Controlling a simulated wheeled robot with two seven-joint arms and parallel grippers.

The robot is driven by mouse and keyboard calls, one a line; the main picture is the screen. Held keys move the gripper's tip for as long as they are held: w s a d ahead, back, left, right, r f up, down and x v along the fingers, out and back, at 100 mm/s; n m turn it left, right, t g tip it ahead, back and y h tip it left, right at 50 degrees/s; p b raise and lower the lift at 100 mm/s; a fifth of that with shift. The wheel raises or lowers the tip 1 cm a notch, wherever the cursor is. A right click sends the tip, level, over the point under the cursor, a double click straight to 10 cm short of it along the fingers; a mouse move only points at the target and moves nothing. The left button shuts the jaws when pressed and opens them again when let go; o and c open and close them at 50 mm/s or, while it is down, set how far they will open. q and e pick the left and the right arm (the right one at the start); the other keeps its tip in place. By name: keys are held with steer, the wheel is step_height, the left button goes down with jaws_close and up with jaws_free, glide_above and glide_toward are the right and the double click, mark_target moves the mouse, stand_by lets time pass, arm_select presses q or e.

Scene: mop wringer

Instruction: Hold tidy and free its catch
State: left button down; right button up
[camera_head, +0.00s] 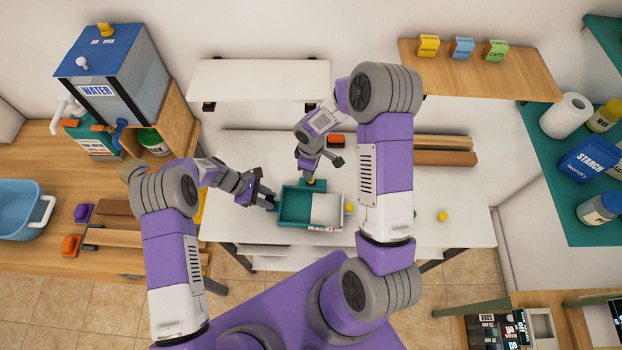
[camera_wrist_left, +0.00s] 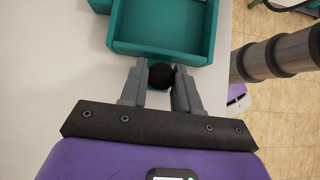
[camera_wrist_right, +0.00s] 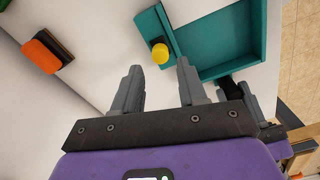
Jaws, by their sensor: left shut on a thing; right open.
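The teal tidy (camera_head: 295,207), an open box with a pale section at its right, sits on the white table. A black round knob (camera_wrist_left: 160,77) stands out from its side in the left wrist view. My left gripper (camera_wrist_left: 159,88) is shut on this knob. A yellow knob (camera_wrist_right: 160,54) sits on a small teal piece at the tidy's back, perhaps the catch; it shows partly in the head view (camera_head: 311,182). My right gripper (camera_wrist_right: 159,75) is open and empty, close to the yellow knob and apart from it.
An orange-and-dark block (camera_head: 335,141) lies behind the tidy, and brown bars (camera_head: 445,158) lie at the back right. Small yellow pieces (camera_head: 442,216) are on the table's right. A water tank (camera_head: 110,70) stands at the left. The table's front edge is close to the tidy.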

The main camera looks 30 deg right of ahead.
mark_target(318, 183)
steer(key=shift+f, duration=2.35)
jaws_close()
steer(key=shift+s+d, duration=0.1)
steer(key=shift+s+d, duration=0.35)
steer(key=shift+d, duration=0.2)
steer(key=shift+s+d, duration=0.2)
steer(key=shift+d, duration=0.2)
steer(key=shift+o, duration=1.2)
jaws_free()
steer(key=shift+a, duration=0.1)
